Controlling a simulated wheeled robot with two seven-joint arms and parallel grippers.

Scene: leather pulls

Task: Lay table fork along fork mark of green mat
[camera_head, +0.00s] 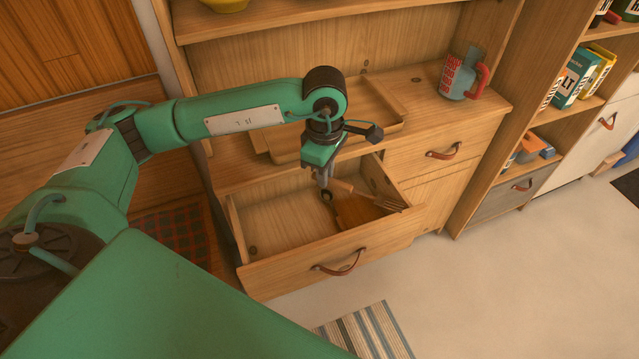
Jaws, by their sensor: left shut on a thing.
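A fork-like utensil, seemingly the table fork (390,203), shows in the open drawer (290,264), its tines pointing right. Its handle side runs up and left toward my left gripper (326,181). My left gripper points down inside the drawer and is shut on it; the grasp itself is small and partly hidden. A dark ring-ended thing (328,198) shows just below the fingers. The green mat and its fork mark are not visible. My right gripper is not in view.
A brown wooden piece (357,212) lies in the drawer, whose left part is clear. A wooden tray (377,108) and a grey mug with a red handle (460,77) stand on the cabinet top. A bookshelf (500,135) stands to the right. A striped rug (368,331) lies on the floor.

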